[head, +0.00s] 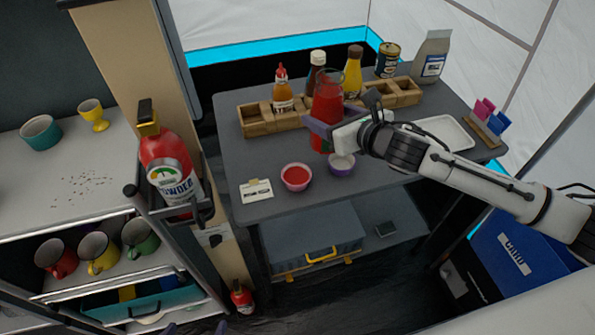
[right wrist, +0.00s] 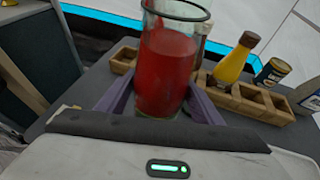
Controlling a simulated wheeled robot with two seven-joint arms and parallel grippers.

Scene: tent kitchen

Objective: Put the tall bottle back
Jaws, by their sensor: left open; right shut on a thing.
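A tall clear glass bottle of red sauce (head: 327,92) is upright in my right gripper (head: 322,128), whose purple fingers are shut around its lower part. It fills the middle of the right wrist view (right wrist: 166,65). The bottle is in front of the wooden rack (head: 258,121); whether its base touches the table is unclear. The rack holds an orange bottle (head: 282,90), a dark white-capped bottle (head: 317,62) and a yellow bottle (head: 353,72). Empty compartments show at its left and right ends. My left gripper (head: 196,329) shows only its purple fingertips, apart, at the bottom edge.
A red-sauce bowl (head: 296,177) and a purple bowl (head: 342,165) stand on the table near the bottle. A can (head: 387,60), a grey bag (head: 432,57) and a white tray (head: 445,132) are further right. A fire extinguisher (head: 168,160) hangs left.

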